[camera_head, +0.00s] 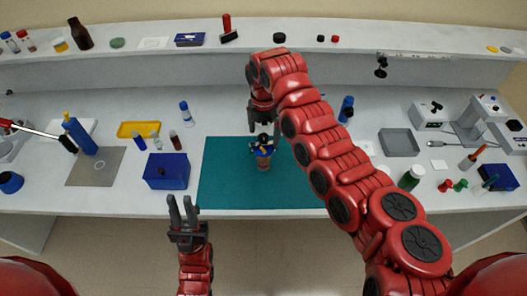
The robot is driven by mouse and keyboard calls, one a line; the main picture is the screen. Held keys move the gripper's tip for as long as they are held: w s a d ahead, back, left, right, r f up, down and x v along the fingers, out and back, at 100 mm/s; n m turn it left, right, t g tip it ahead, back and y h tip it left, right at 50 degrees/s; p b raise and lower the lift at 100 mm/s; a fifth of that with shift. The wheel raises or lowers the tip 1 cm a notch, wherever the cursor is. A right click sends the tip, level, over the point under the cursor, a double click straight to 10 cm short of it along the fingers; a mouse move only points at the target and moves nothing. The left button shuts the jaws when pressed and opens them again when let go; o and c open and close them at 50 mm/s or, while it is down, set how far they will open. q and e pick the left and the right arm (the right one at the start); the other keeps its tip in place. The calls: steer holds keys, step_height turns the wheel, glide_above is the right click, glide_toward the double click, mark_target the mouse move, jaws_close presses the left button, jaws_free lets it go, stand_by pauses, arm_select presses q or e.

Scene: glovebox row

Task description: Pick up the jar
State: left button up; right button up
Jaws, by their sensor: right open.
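A small brownish jar (263,163) stands on the teal mat (225,180) in the middle of the bench, with blue, yellow and dark bits at its top. It is small in the picture, so its details are unclear. My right gripper (262,128) points down just behind and above the jar. It is open, and I cannot tell whether it touches the jar. My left gripper (181,207) is at the front edge of the bench, left of the mat, with its fingers apart and empty.
A blue box (166,171) stands left of the mat, with small bottles (175,140) and a yellow tray (138,129) behind it. A grey tray (399,143) and a green bottle (411,178) stand to the right. The mat around the jar is mostly clear.

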mark_target(264, 144)
step_height(264, 144, down, 5)
steer(key=p, duration=0.3)
steer(key=shift+s+f+p, duration=0.1)
steer(key=shift+s+p, duration=0.05)
steer(key=shift+p, duration=0.25)
steer(key=shift+f, duration=0.2)
jaws_close()
